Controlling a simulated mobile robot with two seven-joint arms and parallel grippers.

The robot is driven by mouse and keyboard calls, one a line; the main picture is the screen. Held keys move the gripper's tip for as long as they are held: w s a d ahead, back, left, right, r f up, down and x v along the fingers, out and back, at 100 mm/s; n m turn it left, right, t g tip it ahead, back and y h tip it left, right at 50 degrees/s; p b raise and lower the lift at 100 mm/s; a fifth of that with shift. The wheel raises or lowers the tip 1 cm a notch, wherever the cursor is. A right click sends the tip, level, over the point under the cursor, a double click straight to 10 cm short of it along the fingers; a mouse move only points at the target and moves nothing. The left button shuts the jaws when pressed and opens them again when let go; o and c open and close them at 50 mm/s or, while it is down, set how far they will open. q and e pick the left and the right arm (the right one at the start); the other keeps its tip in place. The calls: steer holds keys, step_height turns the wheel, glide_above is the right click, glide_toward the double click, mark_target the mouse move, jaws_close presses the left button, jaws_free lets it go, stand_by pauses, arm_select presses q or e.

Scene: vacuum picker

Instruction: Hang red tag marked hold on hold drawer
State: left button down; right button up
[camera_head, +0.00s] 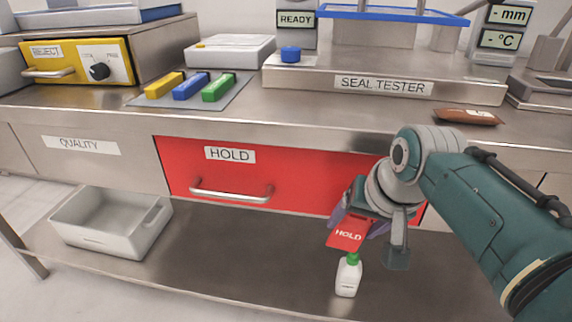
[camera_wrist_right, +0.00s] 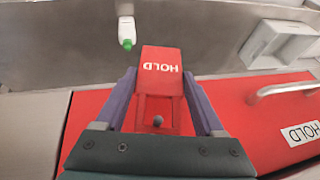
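The red tag marked HOLD (camera_head: 348,234) is in my right gripper (camera_head: 362,215), in front of the right part of the red hold drawer (camera_head: 300,172). In the right wrist view the tag (camera_wrist_right: 161,72) sits between the two purple fingers of the gripper (camera_wrist_right: 160,92), which are closed against its sides. The drawer is shut. Its metal handle (camera_head: 232,194) is to the left of the tag, and the two are apart. The handle also shows at the right of the wrist view (camera_wrist_right: 285,90). My left gripper is not in view.
A white bottle with a green cap (camera_head: 348,276) stands on the lower shelf (camera_head: 230,262), below the tag. A grey bin (camera_head: 108,222) stands on that shelf at left. The seal tester (camera_head: 385,86) and a brown pouch (camera_head: 467,117) are on the counter. Space before the handle is clear.

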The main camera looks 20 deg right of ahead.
steer(key=o, duration=0.4)
steer(key=shift+o, duration=0.2)
steer(key=s+a+r+n+p, duration=0.2)
steer(key=s+r+n+p, duration=0.1)
steer(key=s+r+p, duration=0.65)
steer(key=s+a+r+n+g+p, duration=0.1)
steer(key=s+a+r+n+p, duration=0.15)
steer(key=s+r+p, duration=0.7)
steer(key=s+a+r+n+p, duration=0.2)
steer(key=s+r+n+p, duration=0.3)
steer(key=r, duration=0.9)
step_height(320, 180, up, 37)
steer(key=m+p, duration=0.1)
steer(key=p, duration=3.7)
steer(key=shift+w+m+y, duration=0.3)
steer(key=shift+w+m, duration=0.05)
steer(key=shift+w, duration=0.1)
steer(key=shift+f, duration=0.15)
